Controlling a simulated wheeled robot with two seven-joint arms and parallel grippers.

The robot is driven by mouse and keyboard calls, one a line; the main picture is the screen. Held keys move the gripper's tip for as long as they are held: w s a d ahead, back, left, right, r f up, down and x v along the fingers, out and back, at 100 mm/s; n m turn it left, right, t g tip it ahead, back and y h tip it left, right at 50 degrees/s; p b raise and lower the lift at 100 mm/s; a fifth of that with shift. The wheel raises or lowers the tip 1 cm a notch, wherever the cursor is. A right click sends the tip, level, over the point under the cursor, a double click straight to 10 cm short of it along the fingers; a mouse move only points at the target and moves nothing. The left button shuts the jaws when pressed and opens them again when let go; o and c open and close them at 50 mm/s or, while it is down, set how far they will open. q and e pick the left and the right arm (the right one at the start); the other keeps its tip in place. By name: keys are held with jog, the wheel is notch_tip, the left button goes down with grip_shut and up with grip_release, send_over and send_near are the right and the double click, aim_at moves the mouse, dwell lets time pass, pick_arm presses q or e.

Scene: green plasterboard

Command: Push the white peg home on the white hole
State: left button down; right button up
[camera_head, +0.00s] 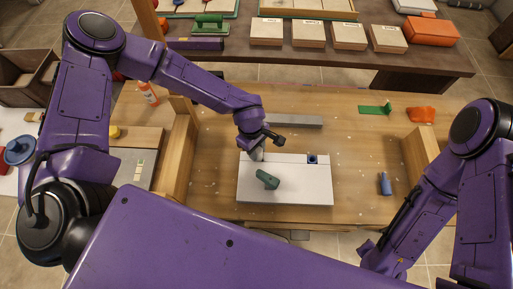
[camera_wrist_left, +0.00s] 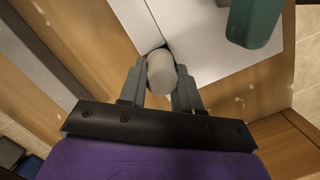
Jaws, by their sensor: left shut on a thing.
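My left gripper (camera_head: 258,150) is over the back left part of a white board (camera_head: 300,186). In the left wrist view the gripper's fingers (camera_wrist_left: 160,90) are shut on a white peg (camera_wrist_left: 163,72), one finger on each side of it. The peg's far end reaches the edge of the white board (camera_wrist_left: 195,35). The white hole is hidden behind the peg and gripper, and I cannot tell how deep the peg sits. A green peg-like piece (camera_head: 267,179) stands out from the board in front of the gripper. My right gripper is not in view.
A blue ringed piece (camera_head: 312,159) is at the board's back right. A grey bar (camera_head: 294,121) lies behind the board. A blue piece (camera_head: 385,183) lies to the right. Wooden side walls (camera_head: 180,160) bound the bench. Orange and green items lie at the back right.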

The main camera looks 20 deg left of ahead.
pick_arm(q)
jog(key=shift+f, duration=0.25)
jog(key=c, duration=0.7)
grip_release()
jog(key=shift+r, duration=0.15)
jog(key=r, duration=0.3)
jog(key=a+r+b, duration=0.1)
jog(key=r, duration=0.6)
jog(key=shift+w+a+r+b, duration=0.1)
jog(key=shift+w+a+b, duration=0.15)
jog(key=shift+b, duration=0.1)
